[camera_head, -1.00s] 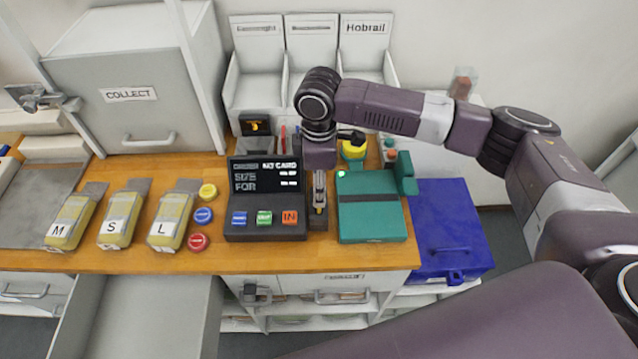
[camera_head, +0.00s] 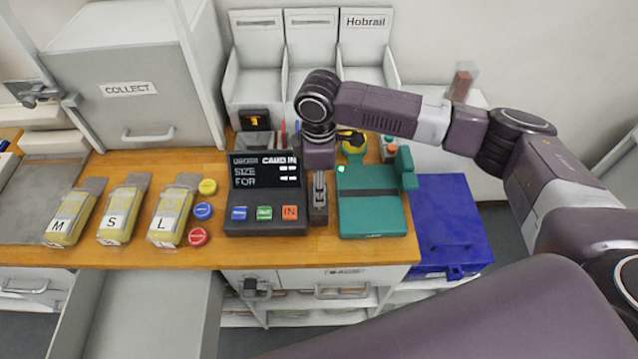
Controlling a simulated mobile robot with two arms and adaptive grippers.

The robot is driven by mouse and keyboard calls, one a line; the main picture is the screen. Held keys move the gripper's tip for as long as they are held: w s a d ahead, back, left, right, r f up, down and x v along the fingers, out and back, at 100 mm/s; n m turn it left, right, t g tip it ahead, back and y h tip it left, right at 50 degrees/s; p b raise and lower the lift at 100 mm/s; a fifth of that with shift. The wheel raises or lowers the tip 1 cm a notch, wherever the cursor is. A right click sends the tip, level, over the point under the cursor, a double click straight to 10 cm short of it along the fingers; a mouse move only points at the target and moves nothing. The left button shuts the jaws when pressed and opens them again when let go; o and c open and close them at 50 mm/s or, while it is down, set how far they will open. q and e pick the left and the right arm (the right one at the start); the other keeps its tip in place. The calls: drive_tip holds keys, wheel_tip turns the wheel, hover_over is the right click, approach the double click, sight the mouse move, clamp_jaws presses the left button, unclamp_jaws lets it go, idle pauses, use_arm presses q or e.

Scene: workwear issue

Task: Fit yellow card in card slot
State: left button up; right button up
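My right gripper (camera_head: 319,192) points straight down over the narrow dark card slot (camera_head: 317,217), between the black terminal and the teal device. Its fingers are close together, as when a sliver of yellow showed between them a second ago. The yellow card itself is now hidden by the fingers and the slot. The black terminal (camera_head: 266,222) has a lit screen (camera_head: 265,171) that reads "CARD IN" at its top right, with size and for lines below. My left gripper is not in view.
Yellow packs marked M (camera_head: 72,217), S (camera_head: 122,214) and L (camera_head: 173,215) lie at the left. Coloured round tokens (camera_head: 203,212) lie beside them. The teal device (camera_head: 371,218) stands close on the right of my gripper, with a blue box (camera_head: 450,215) beyond. An open drawer (camera_head: 140,315) juts out in front.

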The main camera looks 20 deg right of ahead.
drive_tip(key=o, duration=1)
wheel_tip(320, 180, up, 3)
drive_tip(key=p, duration=0.3)
drive_tip(key=shift+f, duration=0.1)
drive_tip(key=shift+r+p, duration=0.75)
drive_tip(key=shift+r, duration=2.4)
